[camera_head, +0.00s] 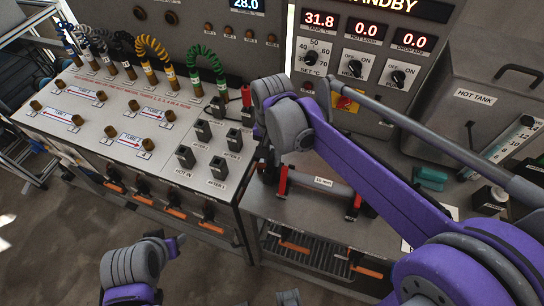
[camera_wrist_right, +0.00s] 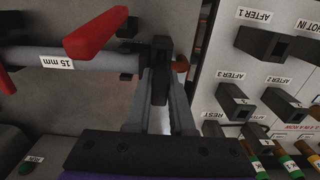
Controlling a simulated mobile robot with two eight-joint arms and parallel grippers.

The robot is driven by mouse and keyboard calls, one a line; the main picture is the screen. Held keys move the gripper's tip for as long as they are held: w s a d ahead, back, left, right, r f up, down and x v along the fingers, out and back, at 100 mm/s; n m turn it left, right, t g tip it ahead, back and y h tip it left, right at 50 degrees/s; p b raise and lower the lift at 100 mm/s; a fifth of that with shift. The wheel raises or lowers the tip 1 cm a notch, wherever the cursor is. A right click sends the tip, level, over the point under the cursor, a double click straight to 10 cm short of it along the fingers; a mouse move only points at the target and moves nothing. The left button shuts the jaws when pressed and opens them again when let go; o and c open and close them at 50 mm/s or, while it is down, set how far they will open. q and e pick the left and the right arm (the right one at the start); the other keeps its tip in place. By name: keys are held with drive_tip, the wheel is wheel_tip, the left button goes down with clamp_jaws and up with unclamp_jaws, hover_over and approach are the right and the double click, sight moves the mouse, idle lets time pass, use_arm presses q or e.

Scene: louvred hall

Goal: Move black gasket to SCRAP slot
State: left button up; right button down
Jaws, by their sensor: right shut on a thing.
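My right gripper (camera_wrist_right: 160,88) shows in the right wrist view. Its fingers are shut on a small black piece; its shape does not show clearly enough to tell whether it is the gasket. The piece is beside the end of the grey pipe (camera_wrist_right: 90,58) marked 15 mm. In the head view my right arm reaches across the bench, and its wrist hides most of the gripper. I cannot make out a slot labelled SCRAP in either view.
Red-handled clamps (camera_head: 354,206) hold the pipe (camera_head: 320,184). Black holders (camera_head: 217,167) labelled AFTER and HOT IN stand left of it. Coloured coiled hoses (camera_head: 206,56) are at the back left. The hot tank (camera_head: 480,100) is at right; the control panel (camera_head: 358,50) rises behind.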

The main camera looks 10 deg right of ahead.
use_arm(q)
drive_tip(key=shift+r, duration=0.1)
use_arm(e)
drive_tip(key=shift+r, duration=0.15)
use_arm(q)
drive_tip(key=shift+w+r, duration=0.15)
use_arm(e)
drive_tip(key=shift+r, duration=0.2)
use_arm(q)
drive_tip(key=shift+r, duration=0.1)
use_arm(e)
drive_tip(key=shift+r, duration=0.1)
wheel_tip(320, 180, up, 10)
drive_tip(key=p, duration=0.5)
drive_tip(key=shift+w, duration=0.1)
use_arm(q)
drive_tip(key=w+r, duration=0.3)
drive_tip(key=r, duration=0.3)
drive_tip(key=shift+w+r+t, duration=0.25)
drive_tip(key=shift+r+t, duration=0.15)
use_arm(e)
drive_tip(key=shift+f, duration=0.2)
use_arm(q)
drive_tip(key=shift+s, duration=0.15)
